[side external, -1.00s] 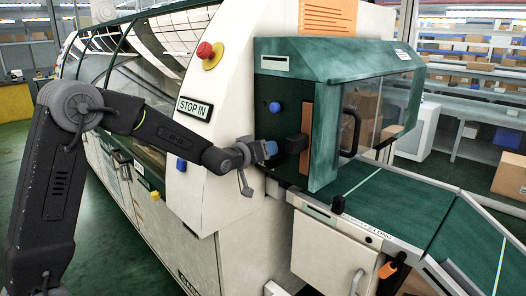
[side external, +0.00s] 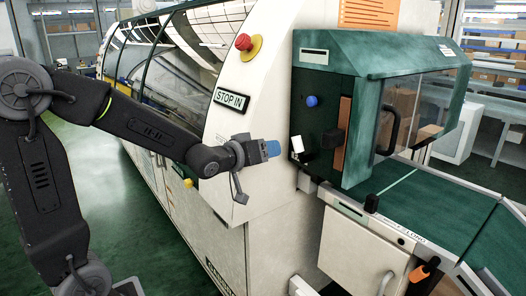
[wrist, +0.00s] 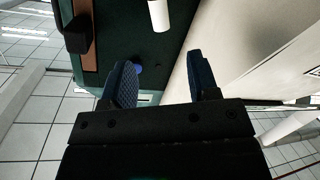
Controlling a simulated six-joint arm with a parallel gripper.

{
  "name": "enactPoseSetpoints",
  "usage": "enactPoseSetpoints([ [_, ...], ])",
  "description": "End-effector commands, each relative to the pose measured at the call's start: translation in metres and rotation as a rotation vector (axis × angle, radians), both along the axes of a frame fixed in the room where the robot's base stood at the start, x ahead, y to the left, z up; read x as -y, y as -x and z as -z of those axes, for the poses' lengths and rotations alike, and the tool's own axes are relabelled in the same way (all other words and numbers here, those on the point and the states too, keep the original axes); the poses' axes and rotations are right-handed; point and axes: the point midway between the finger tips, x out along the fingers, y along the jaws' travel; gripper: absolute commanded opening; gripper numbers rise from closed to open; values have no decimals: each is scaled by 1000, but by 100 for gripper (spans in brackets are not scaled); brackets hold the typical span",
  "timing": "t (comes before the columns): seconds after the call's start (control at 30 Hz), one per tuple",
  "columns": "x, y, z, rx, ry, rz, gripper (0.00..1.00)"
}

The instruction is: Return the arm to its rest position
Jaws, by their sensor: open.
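My gripper (side external: 276,148) is in the middle of the side external view, level with the front of the wave solder machine (side external: 265,110). Its blue fingers are parted and empty in the wrist view (wrist: 163,78). A small white piece (side external: 297,144) on a dark mount sits just past the fingertips, apart from them. It also shows as a white cylinder (wrist: 159,15) at the top of the wrist view, beyond the gap between the fingers. My arm reaches in from the left.
A red stop button (side external: 243,42) is above. A green conveyor (side external: 425,200) runs right. Open floor (side external: 135,200) lies left of the machine.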

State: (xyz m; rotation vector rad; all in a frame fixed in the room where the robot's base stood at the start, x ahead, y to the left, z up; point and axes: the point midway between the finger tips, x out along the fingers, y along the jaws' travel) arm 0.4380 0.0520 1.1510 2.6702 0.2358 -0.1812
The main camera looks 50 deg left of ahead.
Motion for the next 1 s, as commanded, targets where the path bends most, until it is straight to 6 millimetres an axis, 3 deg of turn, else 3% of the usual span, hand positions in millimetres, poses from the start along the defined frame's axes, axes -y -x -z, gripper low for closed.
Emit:
enactPoseSetpoints([
  [0.53, 1, 4, -1, -5, -2, 0, 55],
  [0.67, 7, 14, -2, -61, -31, -2, 55],
  [0.87, 33, 61, 1, -307, -130, 24, 55],
  [1.0, 56, 111, 8, -513, -198, 96, 55],
])
